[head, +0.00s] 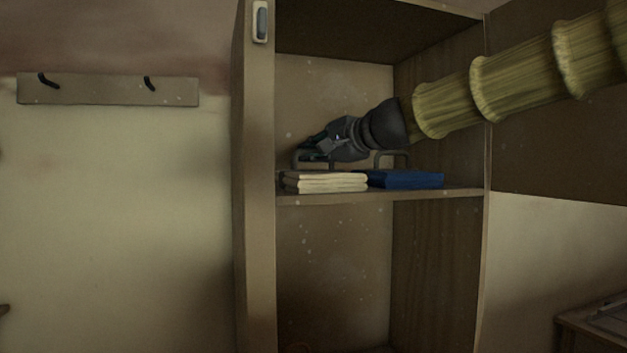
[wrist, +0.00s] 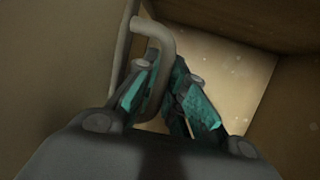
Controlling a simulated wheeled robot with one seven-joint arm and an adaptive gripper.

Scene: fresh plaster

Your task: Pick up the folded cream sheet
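The folded cream sheet (head: 326,183) lies flat in a layered stack on the cabinet shelf, at the left in the head view. My gripper (head: 303,152) is above its left part, apart from it, reaching in from the right. In the wrist view, the teal-padded fingers (wrist: 165,65) stand apart with a gap between them. A grey bent tube (wrist: 152,28) shows between them; I cannot tell whether they touch it. I cannot make out the sheet in the wrist view.
A folded dark blue cloth (head: 405,179) lies close to the right of the sheet. A grey wire loop (head: 393,154) stands behind it. The cabinet's left side panel (head: 256,180) borders the shelf (head: 430,193). A hook rail (head: 108,90) is on the wall.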

